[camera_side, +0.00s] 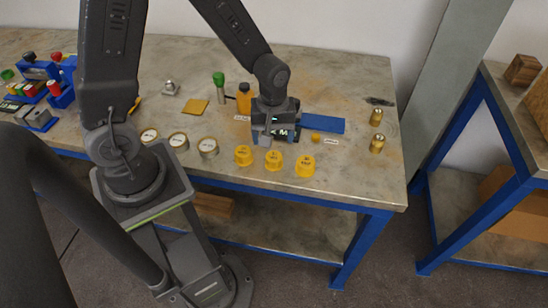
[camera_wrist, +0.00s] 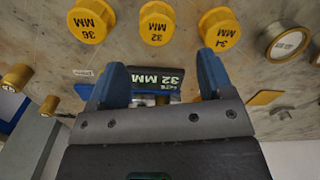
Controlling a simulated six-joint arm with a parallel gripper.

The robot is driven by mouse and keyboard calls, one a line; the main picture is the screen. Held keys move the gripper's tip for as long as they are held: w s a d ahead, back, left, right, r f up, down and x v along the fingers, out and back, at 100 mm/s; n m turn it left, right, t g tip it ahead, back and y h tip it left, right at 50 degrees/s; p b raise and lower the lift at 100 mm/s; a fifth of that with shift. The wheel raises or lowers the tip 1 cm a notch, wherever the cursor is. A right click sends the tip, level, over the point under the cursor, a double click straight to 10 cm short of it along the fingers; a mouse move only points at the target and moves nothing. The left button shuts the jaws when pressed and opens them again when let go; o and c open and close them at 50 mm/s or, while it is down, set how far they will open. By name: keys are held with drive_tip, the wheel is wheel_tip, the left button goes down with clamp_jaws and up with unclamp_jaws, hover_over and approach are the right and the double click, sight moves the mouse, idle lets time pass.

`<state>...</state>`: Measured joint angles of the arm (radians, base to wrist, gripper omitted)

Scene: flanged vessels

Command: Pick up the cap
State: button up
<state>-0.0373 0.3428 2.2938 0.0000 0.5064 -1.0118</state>
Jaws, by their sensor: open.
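Three yellow caps stand in a row near the table's front edge. They read 36 MM (camera_wrist: 88,21), 32 MM (camera_wrist: 158,23) and 34 MM (camera_wrist: 222,28) in the wrist view. In the side view they are the right cap (camera_side: 305,166), middle cap (camera_side: 273,160) and left cap (camera_side: 243,156). My gripper (camera_wrist: 161,76) is open, with its blue fingers apart, behind the row and touching no cap. Between the fingers shows a dark block (camera_wrist: 157,78) with 32 MM lettering; a silvery part below it is mostly hidden. In the side view, my gripper (camera_side: 276,137) partly covers this spot.
Several round pale-topped vessels (camera_side: 208,147) stand left of the caps. A blue plate (camera_side: 323,123) and a small yellow piece (camera_side: 315,137) lie right of my gripper. Brass fittings (camera_side: 377,143) stand near the right edge. A green-topped bottle (camera_side: 219,87) stands behind.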

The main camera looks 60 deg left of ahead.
sight(274, 155)
drive_tip(key=shift+d+f, duration=0.2)
drive_tip(key=shift+f, duration=3.5)
drive_tip(key=c, duration=1)
drive_tip(key=shift+o, duration=0.2)
